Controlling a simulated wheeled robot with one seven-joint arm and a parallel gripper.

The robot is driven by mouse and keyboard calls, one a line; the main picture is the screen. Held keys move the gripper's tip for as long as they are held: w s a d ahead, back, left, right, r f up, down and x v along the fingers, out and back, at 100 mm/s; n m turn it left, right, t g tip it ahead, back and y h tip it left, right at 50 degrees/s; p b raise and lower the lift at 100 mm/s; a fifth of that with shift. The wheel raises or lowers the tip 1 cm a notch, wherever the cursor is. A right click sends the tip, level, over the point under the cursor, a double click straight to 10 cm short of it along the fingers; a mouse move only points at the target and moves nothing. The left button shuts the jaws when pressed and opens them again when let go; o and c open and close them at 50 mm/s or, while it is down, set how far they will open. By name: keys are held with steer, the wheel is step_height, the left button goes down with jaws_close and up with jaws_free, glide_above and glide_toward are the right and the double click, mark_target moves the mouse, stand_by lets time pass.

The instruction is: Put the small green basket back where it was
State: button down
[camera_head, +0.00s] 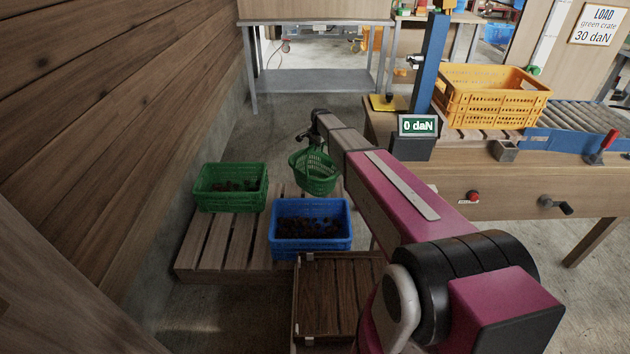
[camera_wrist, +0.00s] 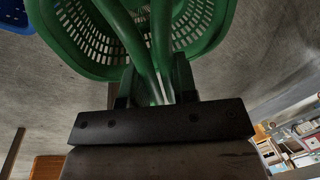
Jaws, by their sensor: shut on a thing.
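The small green basket (camera_head: 314,174) hangs from my gripper (camera_head: 312,138) in the head view, above the far right part of the pallet (camera_head: 213,243). In the wrist view the basket (camera_wrist: 85,45) fills the top, with its green handles between the fingers of my gripper (camera_wrist: 155,90). My gripper is shut on the handles. I cannot see into the basket well enough to tell whether anything is in it.
A green crate (camera_head: 231,206) and a blue crate (camera_head: 311,245), both with dark chestnuts, stand on the pallet. A brown slatted wooden box (camera_head: 340,257) is in front. A workbench (camera_head: 510,190) with an orange crate (camera_head: 492,117) and a 0 daN display (camera_head: 418,126) stands right. A wooden wall borders the left.

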steer(key=s+d+x, duration=0.1)
steer(key=x, duration=0.7)
steer(key=shift+f, duration=0.5)
steer(key=shift+s+f, duration=0.1)
steer(key=c, duration=0.9)
jaws_free()
steer(key=v, duration=1.2)
